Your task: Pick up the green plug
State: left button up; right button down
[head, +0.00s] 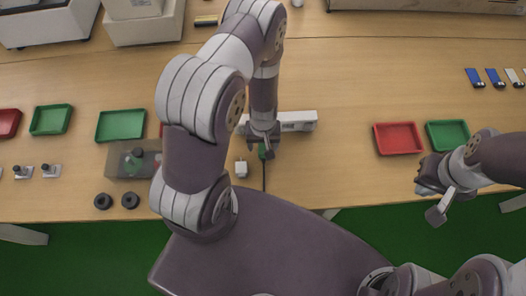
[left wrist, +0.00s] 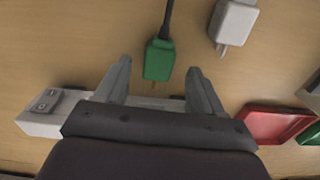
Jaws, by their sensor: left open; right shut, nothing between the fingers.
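The green plug (left wrist: 159,60) lies on the table with its dark cable running away from it. In the left wrist view it sits between and just ahead of the tips of my open left gripper (left wrist: 156,66), apart from both fingers. In the head view the green plug (head: 262,152) shows partly below my left gripper (head: 263,140), which points down over it and hides some of it. My right gripper (head: 432,196) is shut and empty at the right, near the table's front edge.
A white adapter (head: 241,168) lies close left of the plug. A white power strip (head: 297,121) lies behind the gripper. A red tray (head: 398,138) and green tray (head: 447,134) stand right; a clear box (head: 120,163) stands left. The table between strip and red tray is clear.

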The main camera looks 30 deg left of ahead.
pick_arm(q)
jog(key=shift+s+f, duration=0.1)
jog(key=shift+f, duration=0.65)
jog(key=shift+d+f, duration=0.2)
jog(key=shift+f, duration=0.05)
jog(key=shift+a, duration=0.1)
jog(key=c, duration=1.2)
notch_tip(320, 180, up, 5)
jog(key=shift+f+p, duration=0.1)
jog(key=shift+p, duration=0.55)
jog(key=shift+c, duration=0.2)
jog(key=w+d+r+p, duration=0.6)
jog(key=d+p, duration=0.3)
jog(key=p, duration=0.9)
jog(key=shift+w+d, duration=0.3)
jog(key=shift+w, duration=0.15)
